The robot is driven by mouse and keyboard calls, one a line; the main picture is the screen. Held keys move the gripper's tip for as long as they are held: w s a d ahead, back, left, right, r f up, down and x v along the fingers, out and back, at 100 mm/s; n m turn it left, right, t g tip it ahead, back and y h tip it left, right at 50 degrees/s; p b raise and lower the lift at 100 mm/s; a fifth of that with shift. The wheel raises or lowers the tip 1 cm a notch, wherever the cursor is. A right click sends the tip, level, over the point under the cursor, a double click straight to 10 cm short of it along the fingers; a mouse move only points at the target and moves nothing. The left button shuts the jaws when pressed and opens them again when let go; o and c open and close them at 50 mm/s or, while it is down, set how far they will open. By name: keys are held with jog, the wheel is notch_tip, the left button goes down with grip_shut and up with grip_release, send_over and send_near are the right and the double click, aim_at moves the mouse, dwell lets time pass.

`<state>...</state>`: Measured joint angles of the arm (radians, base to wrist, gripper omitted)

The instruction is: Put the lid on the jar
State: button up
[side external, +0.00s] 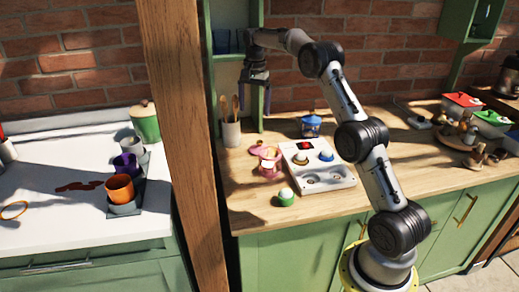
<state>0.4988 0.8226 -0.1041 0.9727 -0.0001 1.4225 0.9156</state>
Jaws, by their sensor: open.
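A small pink jar (270,168) stands on the wooden counter, left of a white panel; its top looks open and pale inside. A flat pink piece that looks like its lid (257,150) lies just behind and left of it, seemingly on the counter; whether it touches the jar is hard to tell. My gripper (255,102) hangs high above the counter's back left, fingers pointing down, open and empty.
A white panel (318,181) with knobs sits right of the jar. A green cup (286,198) with a white ball stands in front. A utensil crock (231,134) is behind left, a blue lantern-like jar (310,126) behind right. A wooden post (186,130) rises left.

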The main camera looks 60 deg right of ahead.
send_over(259, 141)
jog(key=f, duration=0.9)
jog(key=shift+a+f, duration=0.15)
jog(key=shift+a, duration=0.1)
jog(key=shift+s+d+f, duration=0.1)
jog(key=shift+f, duration=1.45)
jog(key=shift+d+f, duration=0.1)
jog(key=shift+f, duration=1.4)
jog(key=c, duration=1.1)
jog(key=shift+r, duration=0.1)
